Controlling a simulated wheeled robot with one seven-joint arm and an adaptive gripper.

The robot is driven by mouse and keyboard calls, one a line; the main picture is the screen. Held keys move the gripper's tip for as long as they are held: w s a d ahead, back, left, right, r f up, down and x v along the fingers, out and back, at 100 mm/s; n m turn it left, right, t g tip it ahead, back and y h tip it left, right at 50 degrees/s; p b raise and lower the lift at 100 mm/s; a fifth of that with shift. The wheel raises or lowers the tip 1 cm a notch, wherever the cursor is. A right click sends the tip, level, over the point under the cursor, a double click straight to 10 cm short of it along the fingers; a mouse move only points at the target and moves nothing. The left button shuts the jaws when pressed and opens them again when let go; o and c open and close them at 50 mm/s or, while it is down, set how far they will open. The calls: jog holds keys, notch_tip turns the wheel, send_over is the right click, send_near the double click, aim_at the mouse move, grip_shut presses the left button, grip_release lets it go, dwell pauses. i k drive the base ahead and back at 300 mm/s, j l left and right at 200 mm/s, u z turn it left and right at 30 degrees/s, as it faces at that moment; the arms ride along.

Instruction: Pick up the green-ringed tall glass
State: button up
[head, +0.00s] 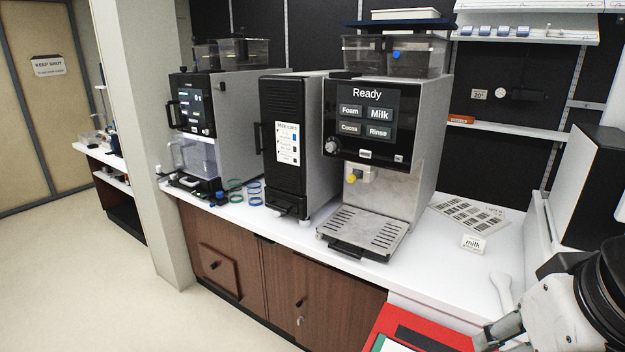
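A clear glass with green rings (235,185) stands on the white counter, between the left coffee machine and the narrow black milk unit. Its clear wall hardly shows; the green bands are what I can make out. A similar clear glass with blue rings (254,184) stands just to its right. My gripper (493,337) is partly in view at the lower right, cut by the frame edge, far from both glasses. Its fingers do not show clearly enough to tell open from shut.
A large coffee machine (390,110) reading "Ready" stands at the centre right, with a drip tray (362,232) in front. The milk unit (288,140) stands close to the glasses. A small milk sign (473,243) and a red tray (440,330) are nearer my gripper. Open floor lies left.

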aim_at(236, 189)
jog(key=i+j, duration=0.2)
jog(key=j, duration=0.2)
jog(key=i+j, duration=0.15)
jog(key=j, duration=0.25)
jog(key=i+j, duration=0.2)
jog(key=j, duration=0.2)
jog(key=i+j, duration=0.15)
jog(key=j, duration=0.25)
jog(key=i+j, duration=0.2)
jog(key=j, duration=0.15)
jog(key=i+j, duration=0.15)
jog(key=j, duration=0.25)
jog(key=i+j, duration=0.75)
jog(key=i+j+u, duration=0.1)
jog(key=i+j, duration=0.65)
jog(key=i, duration=0.05)
